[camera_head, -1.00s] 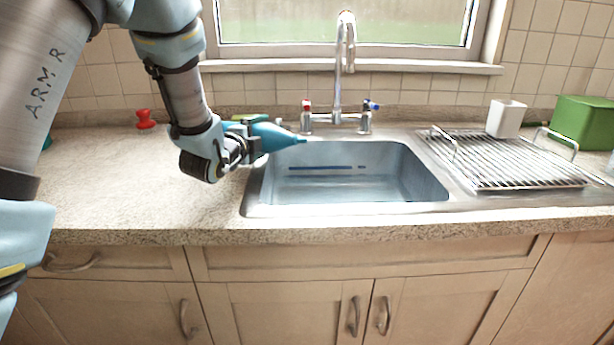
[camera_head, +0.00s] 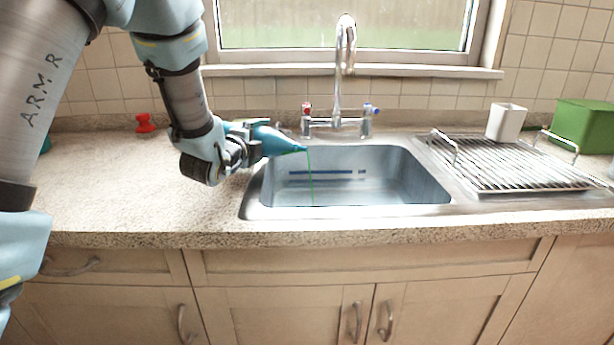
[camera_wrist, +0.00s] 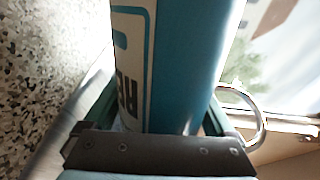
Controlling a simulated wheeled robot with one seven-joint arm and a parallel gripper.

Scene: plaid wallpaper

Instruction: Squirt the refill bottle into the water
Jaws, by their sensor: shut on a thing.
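My gripper (camera_head: 246,144) is shut on a blue refill bottle (camera_head: 274,141) at the left side of the sink. The bottle lies nearly level, its nozzle pointing right and slightly down over the basin. A thin green stream (camera_head: 311,180) runs from the nozzle down into the metal sink (camera_head: 425,186). Water in the basin looks bluish. In the wrist view the bottle (camera_wrist: 185,60) fills the middle, with a white label and part of its lettering visible between the fingers.
The faucet (camera_head: 343,70) stands behind the sink, with red and blue taps. A wire drying rack (camera_head: 505,160) with a white cup (camera_head: 506,121) is on the right, near a green box (camera_head: 585,126). A red object (camera_head: 145,123) sits at the back left. The left counter is mostly clear.

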